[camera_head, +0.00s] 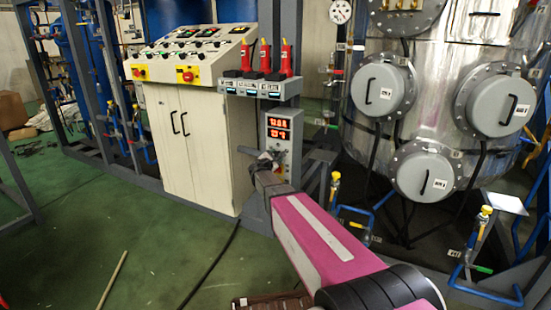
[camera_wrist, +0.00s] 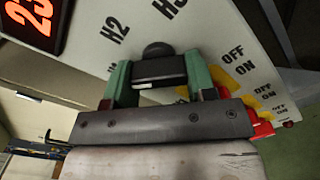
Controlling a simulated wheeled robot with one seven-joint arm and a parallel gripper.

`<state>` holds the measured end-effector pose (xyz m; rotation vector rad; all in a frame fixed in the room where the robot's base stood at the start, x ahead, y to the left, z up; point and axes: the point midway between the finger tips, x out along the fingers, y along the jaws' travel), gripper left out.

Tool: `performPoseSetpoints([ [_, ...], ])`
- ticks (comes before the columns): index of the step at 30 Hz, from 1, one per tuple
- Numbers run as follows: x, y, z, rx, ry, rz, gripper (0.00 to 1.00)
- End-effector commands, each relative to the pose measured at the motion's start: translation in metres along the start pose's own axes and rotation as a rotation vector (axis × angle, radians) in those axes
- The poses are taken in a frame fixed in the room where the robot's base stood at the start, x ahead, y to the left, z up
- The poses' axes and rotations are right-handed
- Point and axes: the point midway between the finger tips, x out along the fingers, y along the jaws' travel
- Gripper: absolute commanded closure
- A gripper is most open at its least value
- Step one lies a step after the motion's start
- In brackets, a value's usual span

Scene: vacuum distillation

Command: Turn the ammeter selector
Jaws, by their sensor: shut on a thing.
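The ammeter selector (camera_wrist: 155,50) is a black knob on a light panel, with labels H2 and H3 beside it in the wrist view. My gripper (camera_wrist: 159,76) has its two green fingers on either side of the knob and is shut on it. In the head view my gripper (camera_head: 268,160) is at the front of the grey meter box (camera_head: 282,130), below its red digits, and hides the knob. Red digits also show on a dark display (camera_wrist: 33,20) at the upper left of the wrist view.
Yellow and red switches (camera_wrist: 225,85) marked OFF and ON sit close to the right finger. A shelf with red-handled devices (camera_head: 265,85) is above the meter box. A cream control cabinet (camera_head: 190,140) stands left, a steel vessel (camera_head: 440,90) right. Green floor (camera_head: 140,250) is mostly open.

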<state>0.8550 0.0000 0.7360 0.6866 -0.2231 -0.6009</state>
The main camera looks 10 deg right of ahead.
Motion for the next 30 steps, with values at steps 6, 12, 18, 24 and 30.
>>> performPoseSetpoints([
  [6,-0.0003,0.0000,0.0000,0.080,0.000,-0.001,0.73],
  [12,-0.0004,0.0008,0.0000,0.226,0.000,-0.001,0.73],
  [18,-0.0005,0.0015,0.0004,0.408,0.000,-0.001,0.73],
  [24,-0.0006,0.0023,0.0008,0.579,0.000,-0.001,0.73],
  [30,-0.0006,0.0028,0.0012,0.717,0.000,-0.001,0.73],
])
